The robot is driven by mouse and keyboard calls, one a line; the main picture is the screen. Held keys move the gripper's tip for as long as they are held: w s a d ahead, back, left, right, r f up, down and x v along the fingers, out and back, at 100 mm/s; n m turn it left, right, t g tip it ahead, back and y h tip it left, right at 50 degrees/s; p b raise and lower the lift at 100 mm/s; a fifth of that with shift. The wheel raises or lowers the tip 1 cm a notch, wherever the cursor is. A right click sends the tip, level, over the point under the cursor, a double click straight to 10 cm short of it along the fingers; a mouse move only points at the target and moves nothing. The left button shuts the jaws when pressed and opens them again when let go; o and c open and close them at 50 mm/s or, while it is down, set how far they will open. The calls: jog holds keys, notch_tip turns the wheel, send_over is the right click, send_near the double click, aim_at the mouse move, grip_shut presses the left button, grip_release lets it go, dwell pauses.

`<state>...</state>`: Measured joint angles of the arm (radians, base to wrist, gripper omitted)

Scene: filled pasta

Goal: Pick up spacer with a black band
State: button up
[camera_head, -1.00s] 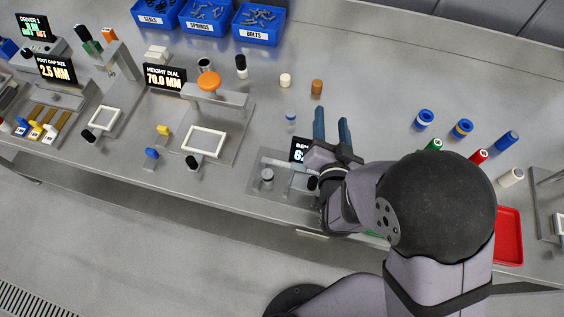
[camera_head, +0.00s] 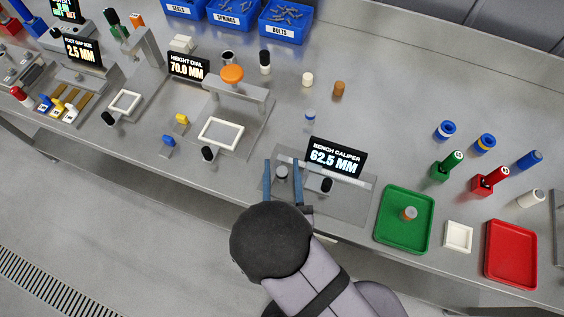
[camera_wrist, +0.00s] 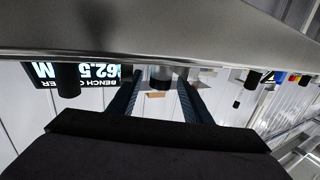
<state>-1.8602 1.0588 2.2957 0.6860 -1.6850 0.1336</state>
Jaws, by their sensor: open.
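A short grey cylinder with a darker part (camera_head: 282,174) stands upright on the left of the bench caliper's plate. It may be the spacer with a black band, but the band is too small to make out. My gripper (camera_head: 282,164) is open, with one blue finger on each side of this cylinder. In the wrist view, which looks upside down, the cylinder (camera_wrist: 161,80) shows between the two fingers, with a gap to each. A taller black-and-white cylinder (camera_head: 265,62) stands at the back, behind the orange dial knob.
The bench caliper display (camera_head: 336,158) reads 62.5 MM, with a black knob (camera_head: 327,185) to the right of my fingers. A blue-topped piece (camera_head: 310,119) stands behind. A green tray (camera_head: 390,235) holds a small piece. A red tray (camera_head: 510,275) lies right.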

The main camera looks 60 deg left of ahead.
jog(key=shift+p+x, duration=0.65)
jog(key=shift+x, duration=1.35)
grip_shut()
